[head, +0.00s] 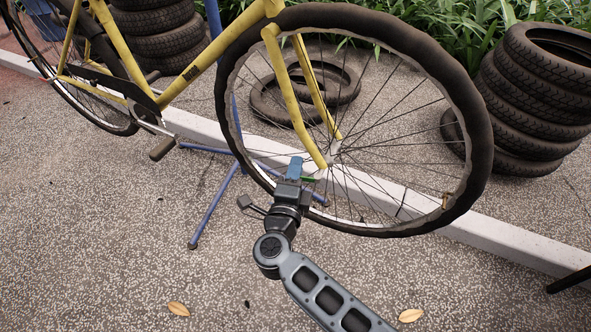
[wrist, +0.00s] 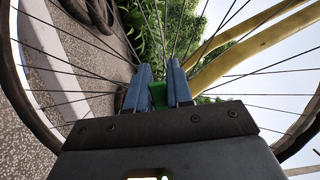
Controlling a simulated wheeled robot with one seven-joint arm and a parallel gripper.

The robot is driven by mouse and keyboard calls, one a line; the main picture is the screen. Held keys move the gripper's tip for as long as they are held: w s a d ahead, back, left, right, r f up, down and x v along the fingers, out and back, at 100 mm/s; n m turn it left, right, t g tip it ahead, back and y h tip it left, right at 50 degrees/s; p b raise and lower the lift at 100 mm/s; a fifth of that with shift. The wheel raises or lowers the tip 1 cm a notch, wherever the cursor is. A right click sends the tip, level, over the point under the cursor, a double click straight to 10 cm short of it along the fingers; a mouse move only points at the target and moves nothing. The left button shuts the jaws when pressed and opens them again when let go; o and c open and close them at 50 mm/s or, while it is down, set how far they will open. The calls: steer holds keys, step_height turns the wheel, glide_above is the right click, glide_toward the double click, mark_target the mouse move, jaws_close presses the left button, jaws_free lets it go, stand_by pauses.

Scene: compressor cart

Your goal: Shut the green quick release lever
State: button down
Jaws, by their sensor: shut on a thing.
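The green quick release lever (head: 309,180) is at the hub of the bicycle's front wheel, below the end of the yellow fork (head: 307,125). My gripper (head: 296,165) is at the hub, on the near side of the wheel. In the wrist view the green lever (wrist: 158,95) sits between the two blue fingers of my gripper (wrist: 160,85), which are shut on it. Much of the lever is hidden by the fingers and the gripper body, so its full angle cannot be told.
The front wheel's dark tyre (head: 478,130) and thin spokes surround the gripper. A blue stand (head: 215,205) supports the bicycle. Stacked tyres (head: 535,100) stand at the right by a pale kerb (head: 500,238). The paved ground in front is mostly clear.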

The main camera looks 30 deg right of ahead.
steer(key=shift+w+d+m+g+h, duration=0.2)
steer(key=shift+d+m+g+h, duration=0.15)
steer(key=shift+m+g+h, duration=0.5)
steer(key=shift+w+d+m+g+h, duration=0.2)
steer(key=shift+d+m+g+h, duration=0.1)
steer(key=shift+m+g+h, duration=0.55)
steer(key=c, duration=1.1)
jaws_free()
steer(key=v, duration=0.7)
steer(key=shift+s+a, duration=0.2)
steer(key=shift+a, duration=0.15)
